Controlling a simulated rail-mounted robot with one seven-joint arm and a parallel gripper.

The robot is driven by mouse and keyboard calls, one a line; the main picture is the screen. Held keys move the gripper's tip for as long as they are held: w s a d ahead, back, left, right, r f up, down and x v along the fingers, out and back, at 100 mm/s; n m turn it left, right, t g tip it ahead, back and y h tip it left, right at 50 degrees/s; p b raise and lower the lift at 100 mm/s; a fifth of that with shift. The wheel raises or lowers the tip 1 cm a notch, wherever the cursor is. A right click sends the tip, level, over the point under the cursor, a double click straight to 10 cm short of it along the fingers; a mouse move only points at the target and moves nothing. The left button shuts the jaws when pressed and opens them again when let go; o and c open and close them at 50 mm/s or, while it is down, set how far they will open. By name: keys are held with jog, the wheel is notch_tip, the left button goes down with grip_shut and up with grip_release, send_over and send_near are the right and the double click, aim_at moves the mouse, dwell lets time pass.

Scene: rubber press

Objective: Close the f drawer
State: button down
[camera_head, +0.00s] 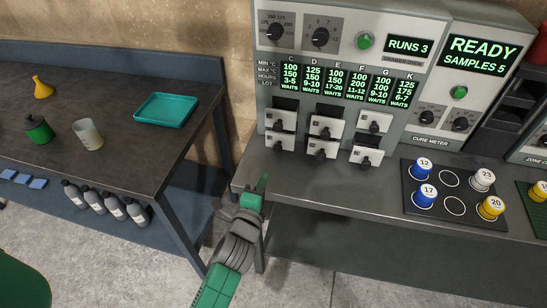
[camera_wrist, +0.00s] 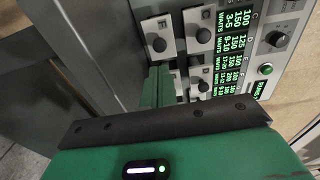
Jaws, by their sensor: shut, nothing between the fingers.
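The grey cabinet (camera_head: 262,100) carries two rows of white drawers with black knobs. The upper row has a left (camera_head: 271,117), a middle (camera_head: 334,127) and a right drawer (camera_head: 384,124); the lower row has a left (camera_head: 272,142), a middle (camera_head: 330,151) and a right drawer (camera_head: 376,158). Several fronts appear to stand out by differing amounts. My gripper (camera_head: 258,192) is shut and empty, left of and in front of the drawers, apart from them. In the wrist view its green fingers (camera_wrist: 158,88) partly hide some drawers.
A grey bench (camera_head: 330,190) bears the cabinet. A black mat (camera_head: 450,212) with numbered sample pots lies at right. A gap separates table and bench.

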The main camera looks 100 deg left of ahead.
aim_at(277, 150)
jog(key=a, duration=0.6)
jog(key=w+a+b, duration=0.1)
jog(key=a, duration=0.2)
jog(key=shift+a+f, duration=0.2)
jog(key=shift+a, duration=0.1)
